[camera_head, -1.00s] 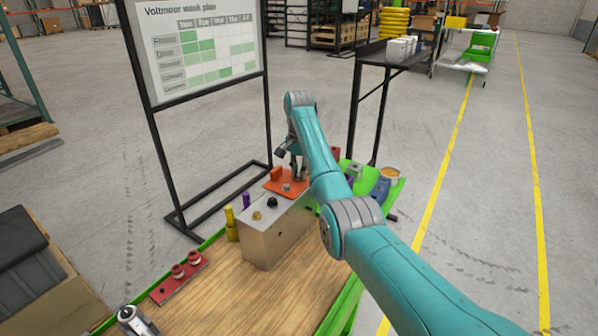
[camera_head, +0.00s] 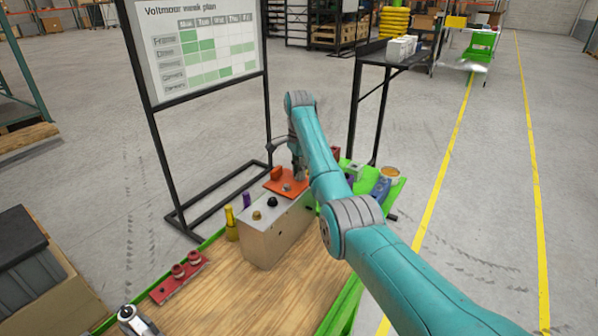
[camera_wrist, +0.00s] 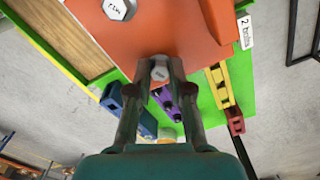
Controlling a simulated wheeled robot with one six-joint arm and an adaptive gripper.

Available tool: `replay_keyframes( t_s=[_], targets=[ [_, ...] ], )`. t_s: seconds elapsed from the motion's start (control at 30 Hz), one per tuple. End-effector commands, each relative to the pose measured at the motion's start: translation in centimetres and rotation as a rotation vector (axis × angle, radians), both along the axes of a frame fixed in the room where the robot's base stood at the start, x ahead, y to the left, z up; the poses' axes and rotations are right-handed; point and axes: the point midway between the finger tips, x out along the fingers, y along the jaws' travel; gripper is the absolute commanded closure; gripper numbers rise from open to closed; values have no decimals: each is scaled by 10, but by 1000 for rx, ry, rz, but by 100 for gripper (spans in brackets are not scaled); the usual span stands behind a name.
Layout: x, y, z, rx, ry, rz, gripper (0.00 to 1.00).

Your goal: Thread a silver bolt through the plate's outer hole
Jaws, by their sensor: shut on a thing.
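The orange plate (camera_head: 272,185) lies on top of a box-shaped fixture in the head view. It also fills the top of the wrist view (camera_wrist: 190,30). One silver bolt head (camera_wrist: 118,8) sits on the plate, and it shows in the head view too (camera_head: 287,187). My gripper (camera_wrist: 160,68) is shut on another silver bolt (camera_wrist: 160,74), its head between the fingertips near the plate's edge. Whether this bolt's shank is in the outer hole is hidden. In the head view my arm partly covers my gripper (camera_head: 301,174).
The beige fixture box (camera_head: 275,240) stands on the wooden bench, with a black knob and a brass knob on top. A yellow post (camera_head: 230,222) and a red rack (camera_head: 180,278) are to its left.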

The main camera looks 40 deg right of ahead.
Motion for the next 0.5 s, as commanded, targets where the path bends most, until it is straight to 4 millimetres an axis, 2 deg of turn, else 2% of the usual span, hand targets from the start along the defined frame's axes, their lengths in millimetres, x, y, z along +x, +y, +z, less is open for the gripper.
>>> replay_keyframes(
  t_s=[0.27, 0.3, 0.37, 0.4, 0.5],
  targets=[
    [0, 0, -1, 0, 2, -40, 100],
    [0, 0, -1, 0, 2, -40, 73],
    [0, 0, -1, 0, 2, -39, 58],
    [0, 0, -1, 0, 2, -39, 51],
    [0, 0, -1, 0, 1, -39, 51]
  ],
)
